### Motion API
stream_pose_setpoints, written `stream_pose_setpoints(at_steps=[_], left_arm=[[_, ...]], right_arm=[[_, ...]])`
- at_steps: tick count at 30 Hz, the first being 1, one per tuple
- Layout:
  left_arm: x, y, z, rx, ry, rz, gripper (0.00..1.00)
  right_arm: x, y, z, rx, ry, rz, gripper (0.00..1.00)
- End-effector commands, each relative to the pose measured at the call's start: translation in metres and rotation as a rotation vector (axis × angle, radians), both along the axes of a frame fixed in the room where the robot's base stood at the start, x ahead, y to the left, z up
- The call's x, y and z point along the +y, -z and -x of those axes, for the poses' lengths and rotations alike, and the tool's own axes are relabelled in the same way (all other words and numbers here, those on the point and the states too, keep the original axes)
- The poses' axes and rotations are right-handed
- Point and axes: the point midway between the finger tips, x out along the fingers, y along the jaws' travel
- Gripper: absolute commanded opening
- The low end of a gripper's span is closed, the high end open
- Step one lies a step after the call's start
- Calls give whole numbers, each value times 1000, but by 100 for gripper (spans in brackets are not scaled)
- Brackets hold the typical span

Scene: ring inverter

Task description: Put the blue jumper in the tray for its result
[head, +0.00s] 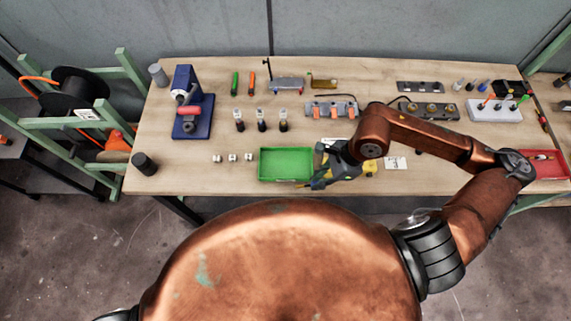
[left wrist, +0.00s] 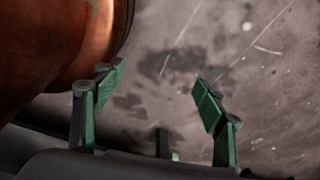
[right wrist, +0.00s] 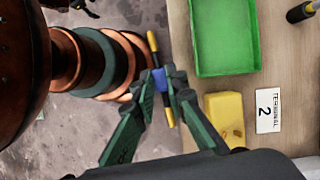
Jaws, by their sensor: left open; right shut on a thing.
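The blue jumper (right wrist: 160,82) has a blue middle and yellow-and-black ends. My right gripper (right wrist: 162,88) is shut around its blue middle. In the right wrist view the jumper shows against the floor and my own body, just off the table's front edge. The green tray (right wrist: 197,40) is beside it to the right in that view, empty where visible. In the head view the green tray (head: 285,179) is at the front middle of the table, with my right gripper (head: 318,182) at its right. A red tray (head: 555,170) stands at the far right. My left gripper (left wrist: 155,95) is open and empty above the floor.
A yellow block (right wrist: 225,108) and a "Terminal 2" card (right wrist: 268,110) lie on the table (right wrist: 285,85) near the green tray. Several small white blocks (head: 232,157) lie left of the tray. A blue machine (head: 187,105) and several tools and fixtures stand farther back.

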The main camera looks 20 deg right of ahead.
Motion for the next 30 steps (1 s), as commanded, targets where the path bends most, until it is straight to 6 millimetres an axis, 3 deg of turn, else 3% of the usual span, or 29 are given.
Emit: stream_pose_setpoints(at_steps=[4,8,20,24,30], left_arm=[[0,-1,-2,-3,0,0,65],[0,-3,1,2,0,0,65],[1,-20,11,13,-3,-1,65],[1,-22,10,12,-3,-1,65],[1,-24,8,10,-3,-1,65]], right_arm=[[2,-4,8,0,99,0,0],[6,-3,3,1,131,-4,0],[43,35,-77,4,133,-2,0],[51,64,-95,6,134,-2,0],[57,86,-111,4,132,0,0]])
